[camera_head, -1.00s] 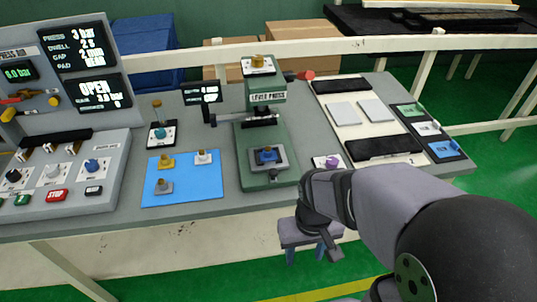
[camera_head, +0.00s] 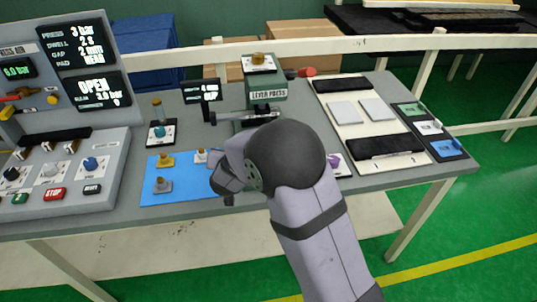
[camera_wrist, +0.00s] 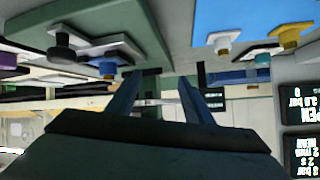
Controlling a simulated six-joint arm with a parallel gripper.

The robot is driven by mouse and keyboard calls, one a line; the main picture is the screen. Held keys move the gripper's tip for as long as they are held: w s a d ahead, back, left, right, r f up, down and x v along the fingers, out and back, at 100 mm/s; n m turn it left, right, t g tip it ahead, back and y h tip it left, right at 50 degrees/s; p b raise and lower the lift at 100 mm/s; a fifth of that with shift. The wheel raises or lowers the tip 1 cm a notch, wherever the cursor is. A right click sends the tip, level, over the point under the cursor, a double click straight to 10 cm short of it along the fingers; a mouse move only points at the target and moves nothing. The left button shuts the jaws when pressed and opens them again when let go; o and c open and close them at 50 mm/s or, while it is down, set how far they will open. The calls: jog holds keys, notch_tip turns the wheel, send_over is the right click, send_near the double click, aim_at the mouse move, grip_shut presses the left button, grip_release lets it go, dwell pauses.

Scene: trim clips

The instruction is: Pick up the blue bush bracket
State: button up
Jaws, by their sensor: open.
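The blue bush bracket shows in the wrist view as a blue bush (camera_wrist: 107,68) under a pale plate at the green press base, left of my fingers. In the head view my arm hides it. My gripper (camera_wrist: 160,84) is open, with two blue fingers apart and nothing between them. In the head view my gripper (camera_head: 229,195) hangs over the front right part of the blue mat (camera_head: 205,183), beside the press; its fingertips are hard to make out there.
The lever press (camera_head: 267,92) stands behind my arm. A yellow bracket (camera_head: 166,160), a grey bracket (camera_head: 162,185) and a white bracket (camera_head: 201,156) are on the mat. A control box (camera_head: 70,165) is left; a cream board with pads (camera_head: 385,147) is right.

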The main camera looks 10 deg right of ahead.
jog(key=shift+w+f+m+t+h, duration=0.15)
jog(key=shift+w+f+m+h, duration=0.1)
jog(key=shift+h, duration=0.3)
jog(key=shift+w+f+m+t+h, duration=0.15)
jog(key=shift+w+f+m+h, duration=0.1)
jog(key=shift+h, duration=0.3)
jog(key=shift+s+d+f+m+h, duration=0.15)
jog(key=shift+d+m+h, duration=0.25)
jog(key=shift+h, duration=0.4)
jog(key=s+h, duration=0.1)
jog(key=s+d+m+h, duration=0.1)
jog(key=h, duration=0.1)
jog(key=s+f+m+h, duration=0.1)
jog(key=s+h, duration=0.1)
jog(key=shift+d+b, duration=0.3)
jog(key=shift+s+d+m+g+h, duration=0.15)
jog(key=shift+s+m+g+h, duration=0.15)
jog(key=shift+s+g+h, duration=0.15)
jog(key=shift+p+x, duration=1.75)
jog(key=shift+x, duration=1.45)
jog(key=shift+w+d, duration=0.35)
jog(key=shift+d, duration=0.05)
jog(key=shift+c, duration=0.4)
grip_shut()
